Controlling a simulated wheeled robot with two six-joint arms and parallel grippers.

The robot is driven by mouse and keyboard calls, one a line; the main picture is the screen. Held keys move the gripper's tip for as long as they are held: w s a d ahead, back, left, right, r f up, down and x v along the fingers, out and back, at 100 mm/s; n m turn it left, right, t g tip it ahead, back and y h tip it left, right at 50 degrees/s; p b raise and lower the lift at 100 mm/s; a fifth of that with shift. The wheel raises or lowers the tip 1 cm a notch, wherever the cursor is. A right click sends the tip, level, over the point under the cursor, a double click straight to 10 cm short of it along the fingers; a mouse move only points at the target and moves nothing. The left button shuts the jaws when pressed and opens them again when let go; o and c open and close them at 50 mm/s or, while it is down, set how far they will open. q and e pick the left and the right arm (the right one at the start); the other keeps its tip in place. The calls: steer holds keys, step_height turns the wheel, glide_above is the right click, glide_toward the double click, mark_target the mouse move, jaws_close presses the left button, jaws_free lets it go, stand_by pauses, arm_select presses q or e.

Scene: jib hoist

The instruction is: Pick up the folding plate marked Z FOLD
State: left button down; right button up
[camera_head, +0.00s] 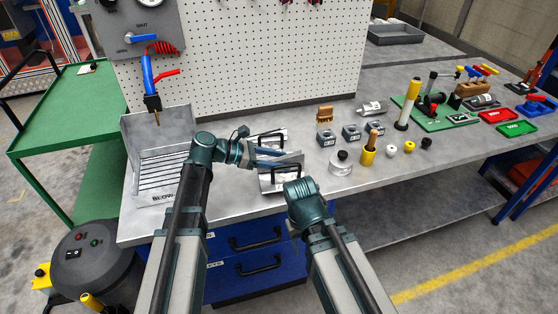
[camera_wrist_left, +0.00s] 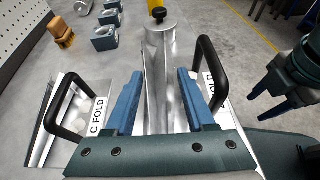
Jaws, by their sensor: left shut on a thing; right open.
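Two silver folding plates with black handles lie at the front of the bench. The farther plate (camera_head: 262,136) is marked C FOLD in the left wrist view (camera_wrist_left: 97,117). The nearer plate (camera_head: 268,184) has a label whose first letter is hidden; only the end of FOLD shows. My left gripper (camera_head: 280,153) is between the two handles. In the left wrist view, its blue fingers (camera_wrist_left: 160,74) are shut on an upright silver flange (camera_wrist_left: 157,112), which seems to belong to the nearer plate. My right gripper (camera_wrist_left: 268,102) is open and empty beside the nearer plate.
A round silver tin (camera_head: 341,162) with a black knob stands right of the plates. A slotted metal tray (camera_head: 158,148) is at left. The bench's front right is clear.

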mark_target(279, 159)
arm_select(q)
step_height(279, 159, up, 7)
steer(key=p, duration=0.6)
steer(key=shift+r, duration=0.2)
